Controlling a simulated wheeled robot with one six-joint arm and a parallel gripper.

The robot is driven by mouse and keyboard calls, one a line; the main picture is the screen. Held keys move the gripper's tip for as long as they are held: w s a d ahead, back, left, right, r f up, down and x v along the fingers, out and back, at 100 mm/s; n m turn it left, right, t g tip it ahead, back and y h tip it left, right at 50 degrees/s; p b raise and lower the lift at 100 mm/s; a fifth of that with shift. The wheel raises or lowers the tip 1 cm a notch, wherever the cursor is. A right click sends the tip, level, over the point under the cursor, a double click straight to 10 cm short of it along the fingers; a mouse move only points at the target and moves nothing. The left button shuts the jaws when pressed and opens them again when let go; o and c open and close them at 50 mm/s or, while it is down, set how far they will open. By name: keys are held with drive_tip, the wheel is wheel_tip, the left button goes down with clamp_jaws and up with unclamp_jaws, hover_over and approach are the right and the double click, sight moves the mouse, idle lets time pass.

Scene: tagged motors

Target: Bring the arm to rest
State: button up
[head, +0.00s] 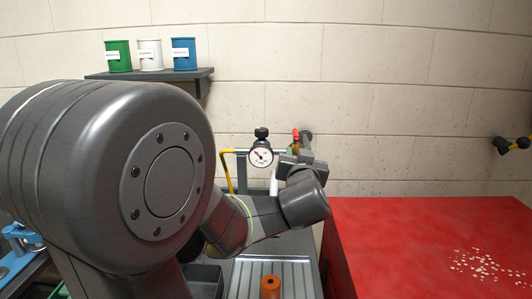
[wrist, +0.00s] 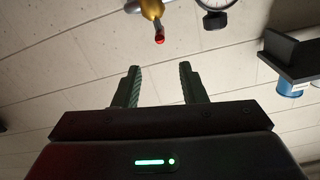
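My gripper (wrist: 158,70) is open in the wrist view. Its two dark fingers stand apart with nothing between them, and the wall lies beyond. In the head view my arm fills the left and centre. It bends over the grey workbench, and my gripper (head: 298,162) is at its far end, partly hidden by the wrist. A pressure gauge (head: 261,155) and a brass fitting with a red tip stand near it. The wrist view shows the fitting (wrist: 152,10) and the gauge (wrist: 215,19) beyond the fingertips, apart from them.
A ribbed metal tray (head: 245,278) with an orange-brown cylinder (head: 270,287) lies below my arm. A red table (head: 420,230) with scattered pale bits is on the right. A wall shelf (head: 150,74) holds green, white and blue cans. A blue device (head: 20,238) shows at left.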

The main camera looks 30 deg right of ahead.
sight(298, 137)
drive_tip(key=p+x, duration=0.2)
drive_tip(key=x, duration=1.1)
drive_tip(key=shift+w+d+p, duration=0.2)
drive_tip(key=shift+w+p, duration=0.1)
drive_tip(key=shift+w, duration=0.05)
drive_tip(key=shift+a+f, duration=0.1)
drive_tip(key=b+v, duration=0.3)
drive_tip(key=v, duration=1)
drive_tip(key=p+x, duration=0.2)
drive_tip(key=x, duration=1.1)
drive_tip(key=shift+p, duration=0.35)
drive_tip(key=shift+d+r+y+p, duration=0.25)
drive_tip(key=shift+r+y+p, duration=0.05)
drive_tip(key=shift+p, duration=0.7)
drive_tip(key=shift+s+n+t+y+p, duration=0.15)
drive_tip(key=shift+n+t+y+p, duration=0.15)
drive_tip(key=shift+n+p, duration=0.15)
drive_tip(key=shift+n+y+p, duration=0.25)
drive_tip(key=shift+y+p, duration=0.15)
drive_tip(key=shift+p, duration=0.35)
